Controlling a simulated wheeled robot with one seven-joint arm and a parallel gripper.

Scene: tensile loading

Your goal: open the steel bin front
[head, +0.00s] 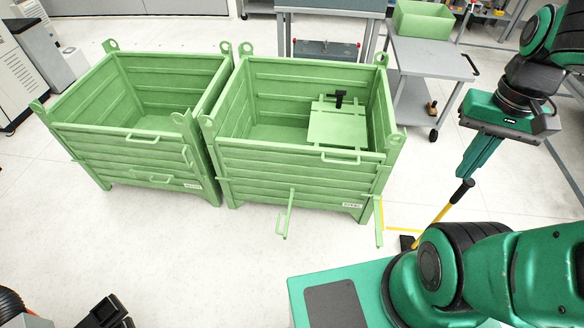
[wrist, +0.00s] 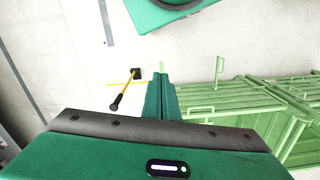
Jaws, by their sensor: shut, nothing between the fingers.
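Two green steel bins stand side by side in the head view: a left bin (head: 140,158) and a right bin (head: 290,175). Both slatted fronts look upright and closed. The right bin's front has a handle (head: 341,160) at its top edge. Two green levers, a middle lever (head: 286,213) and a right lever (head: 379,222), stick out low at the front. My gripper (head: 467,172) is shut and empty, pointing down to the right of the right bin, apart from it. In the wrist view the fingers (wrist: 161,92) are together, with the bin fronts (wrist: 225,100) to their right.
A hammer with a yellow handle (head: 435,222) and black head stands on the floor between the right bin and my base; it also shows in the wrist view (wrist: 127,88). The right bin holds a flat green panel (head: 337,127). A grey cart (head: 425,70) stands behind. Floor before the bins is clear.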

